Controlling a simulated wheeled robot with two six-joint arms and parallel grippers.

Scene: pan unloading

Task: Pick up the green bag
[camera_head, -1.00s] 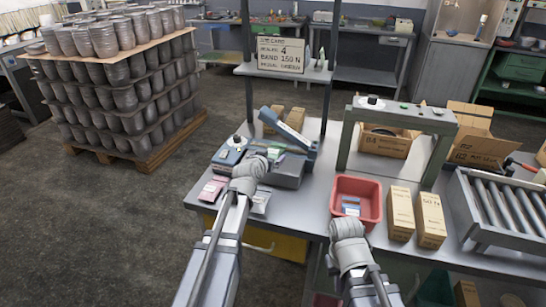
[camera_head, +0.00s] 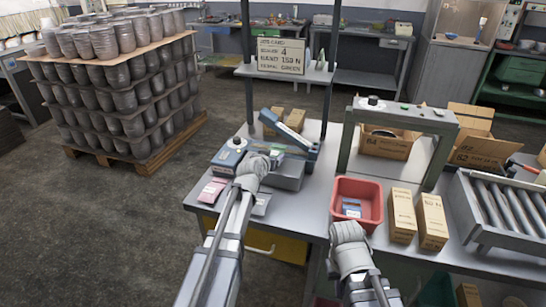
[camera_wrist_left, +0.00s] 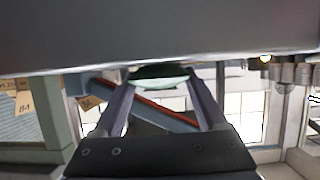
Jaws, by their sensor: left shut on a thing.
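The green bag (camera_wrist_left: 158,77) shows in the left wrist view as a green and pale edge between the two fingertips. My left gripper (camera_wrist_left: 160,84) is shut on it. In the head view my left gripper (camera_head: 274,160) is over the grey device on the bench, and its wrist hides most of the bag there. My right gripper (camera_head: 347,231) is beside the red bin, at its near side; its fingers cannot be made out.
The red bin (camera_head: 344,216) holds a small bluish packet. A pink packet (camera_head: 212,191) lies at the bench's left edge. A blue device (camera_head: 229,155) and blue lever arm (camera_head: 297,138) stand close by. Two tan cartons (camera_head: 402,216) stand right of the bin.

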